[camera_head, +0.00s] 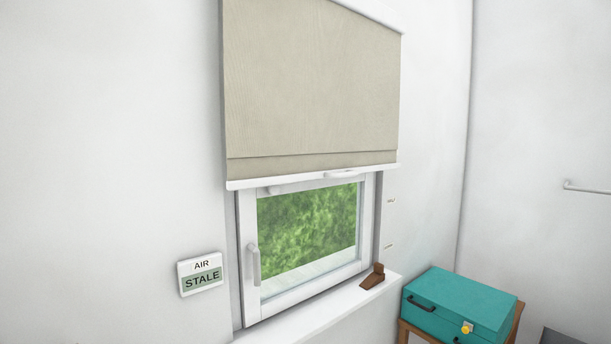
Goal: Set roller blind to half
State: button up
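A beige roller blind (310,85) hangs over the window in the head view. Its white bottom bar (270,180) crosses the window, and a small light pull handle (340,174) sits on the bar right of its middle. The blind covers the upper part; the lower part of the window (310,230) shows green outside. Two small marks (391,201) and (388,246) are on the wall right of the window, below the bar; any writing is too small to read. My gripper is not in view.
The white window frame has a handle (253,264) at its left. A brown wedge (373,276) stands on the sill (318,318). A sign reading AIR STALE (200,274) is on the left wall. A teal case (458,304) rests on a wooden stand at lower right. A rail (588,189) is at far right.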

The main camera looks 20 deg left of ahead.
aim_at(248, 172)
jog(key=u, duration=0.45)
jog(key=i, duration=0.65)
jog(key=u, duration=0.3)
